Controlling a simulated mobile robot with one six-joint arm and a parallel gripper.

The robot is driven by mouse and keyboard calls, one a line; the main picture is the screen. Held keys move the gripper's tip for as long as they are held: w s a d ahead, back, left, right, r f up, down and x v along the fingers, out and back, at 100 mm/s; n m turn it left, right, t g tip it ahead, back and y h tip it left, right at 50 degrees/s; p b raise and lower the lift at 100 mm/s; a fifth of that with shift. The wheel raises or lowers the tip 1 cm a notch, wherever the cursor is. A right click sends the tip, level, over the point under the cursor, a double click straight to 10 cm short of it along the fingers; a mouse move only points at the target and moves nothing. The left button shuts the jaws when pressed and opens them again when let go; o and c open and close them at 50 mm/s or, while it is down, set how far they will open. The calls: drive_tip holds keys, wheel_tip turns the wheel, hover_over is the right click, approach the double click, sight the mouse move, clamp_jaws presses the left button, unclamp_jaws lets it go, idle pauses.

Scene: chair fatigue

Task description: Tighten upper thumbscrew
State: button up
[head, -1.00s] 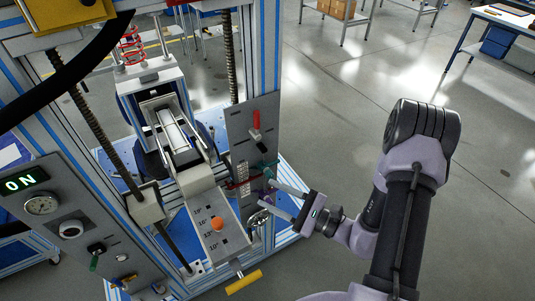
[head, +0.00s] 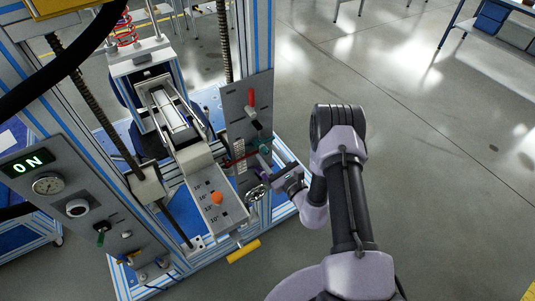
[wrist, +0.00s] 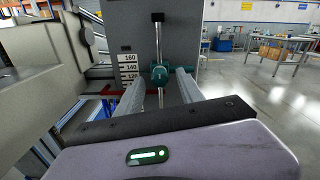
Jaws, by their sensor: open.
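The upper thumbscrew is a teal knob (head: 264,147) on the right-hand grey plate of the test rig. In the wrist view the teal knob (wrist: 160,75) is on a vertical rod, beside a printed scale (wrist: 128,68). My gripper (wrist: 160,88) is open, with one finger to each side of the knob; I cannot tell whether they touch it. In the head view my gripper (head: 268,160) reaches the plate from the right, just below the teal knob. A purple part near the fingers is mostly hidden there.
A chrome knob (head: 257,193) and a yellow handle (head: 243,252) lie below. The tilted panel with an orange knob (head: 217,198) is to the left.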

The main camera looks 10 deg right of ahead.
drive_tip(key=shift+w+a, duration=0.15)
drive_tip(key=shift+w, duration=0.4)
clamp_jaws()
